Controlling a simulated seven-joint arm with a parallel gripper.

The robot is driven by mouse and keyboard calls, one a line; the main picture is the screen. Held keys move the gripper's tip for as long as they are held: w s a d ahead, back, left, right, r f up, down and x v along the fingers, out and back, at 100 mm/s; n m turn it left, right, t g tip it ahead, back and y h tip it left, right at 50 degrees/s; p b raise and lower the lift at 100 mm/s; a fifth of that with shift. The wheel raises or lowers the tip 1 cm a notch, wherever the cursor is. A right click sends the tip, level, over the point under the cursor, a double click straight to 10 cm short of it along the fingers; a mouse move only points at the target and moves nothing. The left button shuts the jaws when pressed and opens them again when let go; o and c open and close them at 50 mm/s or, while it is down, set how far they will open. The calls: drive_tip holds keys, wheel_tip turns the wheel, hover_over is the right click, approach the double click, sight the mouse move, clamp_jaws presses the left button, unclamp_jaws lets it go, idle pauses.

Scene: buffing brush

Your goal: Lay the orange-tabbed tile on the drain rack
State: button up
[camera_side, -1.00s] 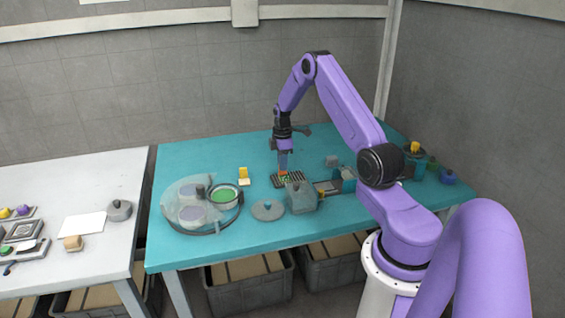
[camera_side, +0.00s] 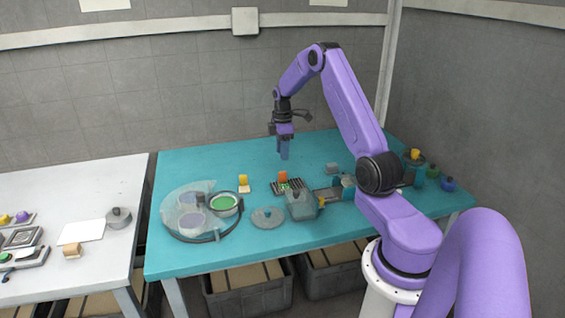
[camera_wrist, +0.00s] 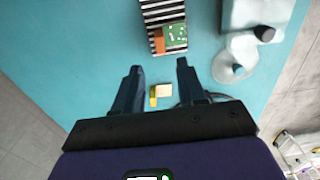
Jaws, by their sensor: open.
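The orange-tabbed tile (camera_side: 283,179) lies on the striped drain rack (camera_side: 295,183). In the wrist view its orange tab (camera_wrist: 159,45) and green speckled face (camera_wrist: 175,38) show at the near end of the black-and-white slats of the rack (camera_wrist: 160,12). My gripper (camera_side: 284,157) is raised above the table, behind and clear of the tile. In the wrist view my gripper (camera_wrist: 160,66) has its fingers apart, with nothing between them.
A yellow-tabbed pale tile (camera_side: 244,185) stands left of the rack. The table's back is clear.

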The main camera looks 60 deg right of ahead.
drive_tip(key=w+a+r, duration=0.2)
drive_tip(key=a+r, duration=0.5)
drive_tip(key=a, duration=0.6)
drive_tip(key=s+a+r+n, duration=0.1)
drive_tip(key=s+a+r, duration=0.15)
drive_tip(key=a, duration=0.55)
drive_tip(key=s+a+r+n, duration=0.1)
drive_tip(key=s+a, duration=0.3)
drive_tip(key=a, duration=0.5)
drive_tip(key=s+a+r, duration=0.1)
drive_tip(key=s+a, duration=0.8)
drive_tip(key=s, duration=0.2)
drive_tip(key=s+n, duration=0.1)
drive_tip(key=s, duration=1.3)
drive_tip(key=shift+s+a+f+n, duration=0.25)
drive_tip(key=shift+s+a+n, duration=0.05)
drive_tip(key=shift+s+a, duration=0.05)
